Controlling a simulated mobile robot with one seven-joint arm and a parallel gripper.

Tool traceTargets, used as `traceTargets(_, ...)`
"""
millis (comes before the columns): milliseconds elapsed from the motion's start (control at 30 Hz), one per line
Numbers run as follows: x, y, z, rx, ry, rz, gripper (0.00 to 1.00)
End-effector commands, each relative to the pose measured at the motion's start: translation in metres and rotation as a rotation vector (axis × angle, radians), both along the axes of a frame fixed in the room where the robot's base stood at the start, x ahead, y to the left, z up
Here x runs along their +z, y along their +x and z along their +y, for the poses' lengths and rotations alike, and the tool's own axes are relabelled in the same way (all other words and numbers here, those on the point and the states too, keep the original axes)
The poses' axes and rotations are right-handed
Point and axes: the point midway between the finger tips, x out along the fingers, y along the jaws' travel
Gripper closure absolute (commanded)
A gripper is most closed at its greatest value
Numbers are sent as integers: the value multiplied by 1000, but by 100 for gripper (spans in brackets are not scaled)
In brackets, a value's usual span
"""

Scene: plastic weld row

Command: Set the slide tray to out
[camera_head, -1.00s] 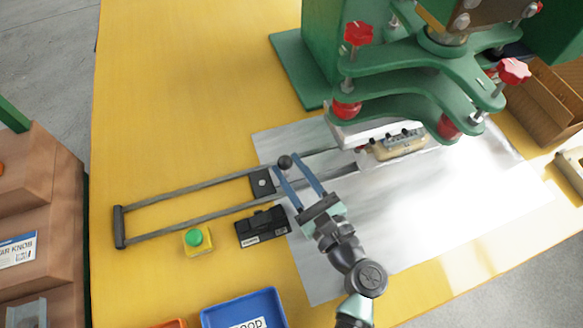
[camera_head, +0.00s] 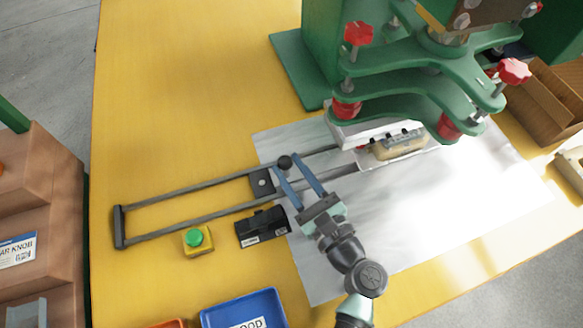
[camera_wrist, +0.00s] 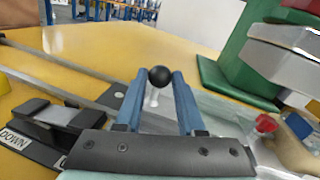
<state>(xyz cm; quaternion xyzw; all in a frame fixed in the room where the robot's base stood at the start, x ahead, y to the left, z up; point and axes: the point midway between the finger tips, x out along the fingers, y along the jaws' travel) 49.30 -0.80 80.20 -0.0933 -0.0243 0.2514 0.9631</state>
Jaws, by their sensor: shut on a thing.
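The slide tray (camera_head: 401,152) is a pale plate carrying a beige part (camera_head: 398,143), and it sits under the green press head at the inner end of two grey rails (camera_head: 190,189). A black ball knob (camera_head: 285,162) stands at the tray's left side; it also shows in the wrist view (camera_wrist: 160,76). My gripper (camera_head: 292,174) has two blue fingers closed around the knob. In the wrist view my gripper (camera_wrist: 158,86) holds the knob between its fingertips. The far side of the tray is hidden under the press.
A black rocker switch (camera_head: 262,226) and a green button on a yellow box (camera_head: 197,240) stand in front of the rails. A blue bin (camera_head: 243,308) is at the front. The rails' left end bar (camera_head: 119,227) lies on clear yellow table.

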Motion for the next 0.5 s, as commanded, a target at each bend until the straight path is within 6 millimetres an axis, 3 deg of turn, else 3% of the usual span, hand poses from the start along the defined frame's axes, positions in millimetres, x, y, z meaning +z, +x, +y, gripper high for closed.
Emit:
traceTargets(300,0,-2,4,1,1,2,100)
traceTargets(500,1,-16,46,8,3,6,100)
